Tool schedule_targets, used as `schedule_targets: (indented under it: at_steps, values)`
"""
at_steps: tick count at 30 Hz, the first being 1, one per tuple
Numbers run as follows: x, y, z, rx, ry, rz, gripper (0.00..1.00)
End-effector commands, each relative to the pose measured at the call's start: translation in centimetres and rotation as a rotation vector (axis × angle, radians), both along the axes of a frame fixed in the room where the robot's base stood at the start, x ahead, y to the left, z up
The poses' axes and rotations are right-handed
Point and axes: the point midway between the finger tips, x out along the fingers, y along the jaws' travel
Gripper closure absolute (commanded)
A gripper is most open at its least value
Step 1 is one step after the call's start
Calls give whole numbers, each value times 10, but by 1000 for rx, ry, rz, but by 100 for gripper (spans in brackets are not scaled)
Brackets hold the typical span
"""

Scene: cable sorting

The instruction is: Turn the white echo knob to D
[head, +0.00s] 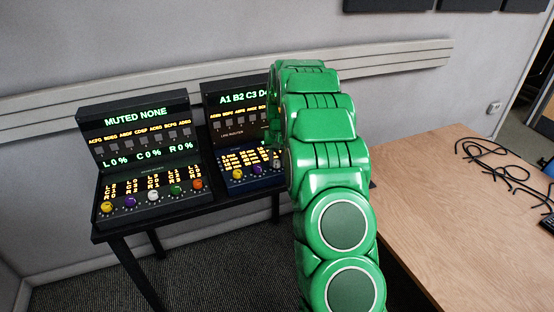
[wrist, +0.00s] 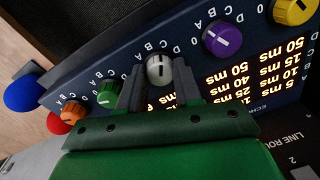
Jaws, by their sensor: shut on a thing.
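The white echo knob (wrist: 159,76) sits in the middle of the knob row on the dark blue echo panel (wrist: 255,30) in the wrist view. My gripper (wrist: 158,66) is shut on it, with one dark finger on each side. A pale pointer line shows on the knob's face, but I cannot tell surely which letter it points at. The echo unit's screen (head: 238,99) reads "A1 B2 C3 D", and my arm covers the rest.
In the wrist view a purple knob (wrist: 222,40) and a green knob (wrist: 109,92) flank the white one; yellow (wrist: 293,10) and orange (wrist: 73,112) knobs lie further out. A similar mixer unit (head: 136,120) stands left. A wooden table (head: 440,220) with black cables (head: 500,165) is right.

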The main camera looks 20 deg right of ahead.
Motion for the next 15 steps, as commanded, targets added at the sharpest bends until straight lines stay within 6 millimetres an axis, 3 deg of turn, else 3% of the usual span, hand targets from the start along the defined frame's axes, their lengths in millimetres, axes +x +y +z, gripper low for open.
schedule_targets:
  at_steps: [15]
  values:
    - [0,1,1,1,-1,-474,97]
